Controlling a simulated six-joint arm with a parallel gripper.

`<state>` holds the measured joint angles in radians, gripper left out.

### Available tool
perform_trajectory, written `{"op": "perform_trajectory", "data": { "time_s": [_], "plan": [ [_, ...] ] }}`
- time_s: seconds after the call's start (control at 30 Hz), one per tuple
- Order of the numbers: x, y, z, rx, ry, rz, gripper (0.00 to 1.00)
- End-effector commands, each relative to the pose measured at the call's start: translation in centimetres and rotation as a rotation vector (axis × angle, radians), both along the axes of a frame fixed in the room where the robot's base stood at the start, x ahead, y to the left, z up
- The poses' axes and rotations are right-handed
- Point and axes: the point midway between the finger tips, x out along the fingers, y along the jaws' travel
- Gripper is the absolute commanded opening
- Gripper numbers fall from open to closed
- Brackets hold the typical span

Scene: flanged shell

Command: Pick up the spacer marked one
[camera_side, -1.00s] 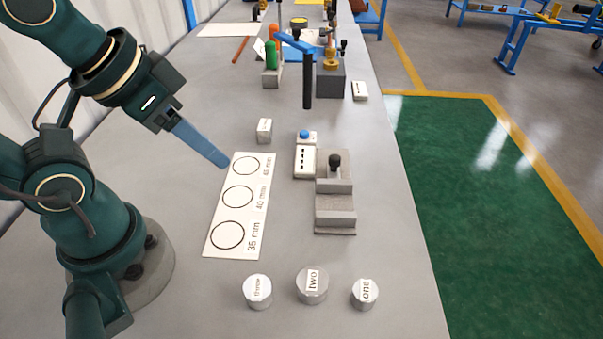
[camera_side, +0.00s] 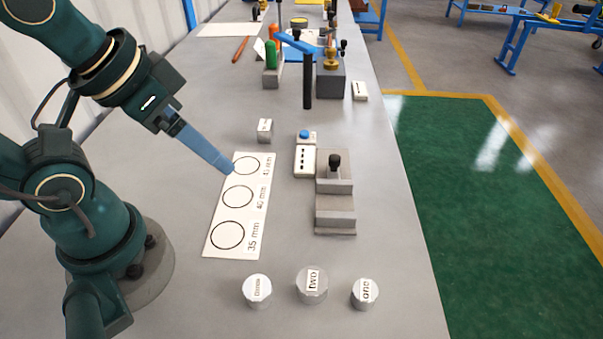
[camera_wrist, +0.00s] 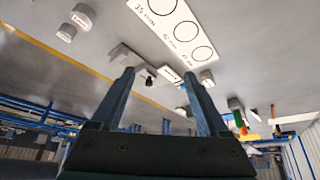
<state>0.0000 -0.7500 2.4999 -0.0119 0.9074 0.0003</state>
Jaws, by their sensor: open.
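The spacer marked one (camera_side: 364,294) is a short silver cylinder with a labelled top, standing upright on the bench at the front right of the side view. The spacer marked two (camera_side: 312,285), which is wider, and the spacer marked three (camera_side: 257,291) stand to its left. My gripper (camera_side: 229,168) is well away from them, over the far end of the white card. In the wrist view my gripper (camera_wrist: 158,76) shows two fingers spread apart with nothing held between them. Two spacers show at the upper left there, their labels too small to read.
The white card (camera_side: 211,244) with printed circles lies left of a grey stepped block (camera_side: 335,204) with a black knob. A white box (camera_side: 305,161) and a small block (camera_side: 265,130) stand nearby. A black post (camera_side: 308,90) rises behind. Bench around the spacers is clear.

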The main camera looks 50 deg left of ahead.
Motion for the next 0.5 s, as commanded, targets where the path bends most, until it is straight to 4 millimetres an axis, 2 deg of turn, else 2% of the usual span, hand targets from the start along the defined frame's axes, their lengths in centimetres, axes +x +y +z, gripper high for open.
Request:
{"op": "perform_trajectory", "data": {
  "time_s": [0.17,0.33,0.5],
  "plan": [
    [-0.5,-2.4,0.1,-0.142,0.066,0.025,0.78],
    [-0.7,-5.9,-0.6,-0.372,0.278,0.111,0.78],
    [0.0,-8.8,-1.1,-0.606,0.509,0.248,0.78]
  ]
}}
